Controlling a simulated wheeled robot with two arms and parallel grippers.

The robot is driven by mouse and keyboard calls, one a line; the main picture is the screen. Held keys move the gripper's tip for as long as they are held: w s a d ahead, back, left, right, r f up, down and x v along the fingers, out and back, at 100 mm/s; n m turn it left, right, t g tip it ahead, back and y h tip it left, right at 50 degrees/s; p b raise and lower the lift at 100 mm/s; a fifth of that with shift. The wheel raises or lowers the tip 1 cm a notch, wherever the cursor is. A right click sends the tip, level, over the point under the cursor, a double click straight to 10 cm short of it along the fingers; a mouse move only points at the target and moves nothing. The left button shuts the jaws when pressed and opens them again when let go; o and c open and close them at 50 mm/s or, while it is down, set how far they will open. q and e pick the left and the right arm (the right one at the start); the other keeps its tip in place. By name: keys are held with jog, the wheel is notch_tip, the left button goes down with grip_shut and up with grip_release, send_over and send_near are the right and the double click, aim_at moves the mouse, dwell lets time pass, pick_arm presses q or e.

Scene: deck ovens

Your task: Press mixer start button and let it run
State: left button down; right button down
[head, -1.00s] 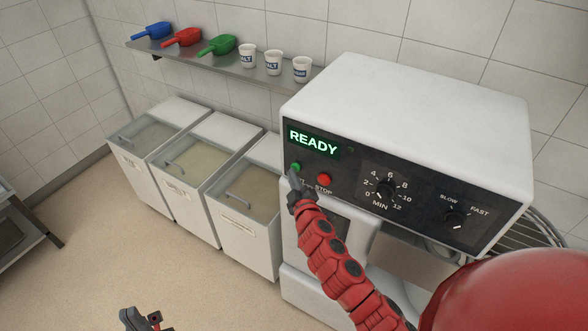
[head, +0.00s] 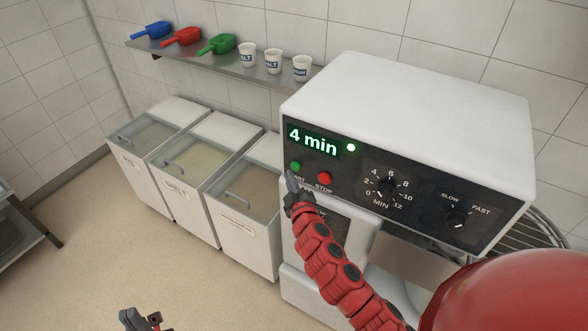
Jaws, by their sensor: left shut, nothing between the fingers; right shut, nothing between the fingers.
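The white mixer (head: 410,95) has a dark front panel. Its display (head: 312,142) reads "4 min" in green, and a green lamp (head: 351,147) is lit beside it. The green start button (head: 295,166) sits below the display, with the red stop button (head: 324,178) to its right. My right gripper (head: 291,177) is shut and empty, its tip just below the green button; the button is now mostly uncovered. Part of the start label is hidden by the fingers. My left gripper (head: 129,317) is shut and empty at the bottom edge, over the floor.
The panel also holds a minute dial (head: 387,190) and a slow/fast knob (head: 456,220). Several white bins (head: 240,222) stand left of the mixer. A wall shelf (head: 215,62) carries scoops and cups.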

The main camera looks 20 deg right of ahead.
jog(key=s+a+b, duration=0.1)
jog(key=a, duration=0.1)
jog(key=s+a+b, duration=0.1)
jog(key=s+a, duration=0.1)
jog(key=shift+b, duration=0.3)
dwell(0.3)
dwell(0.5)
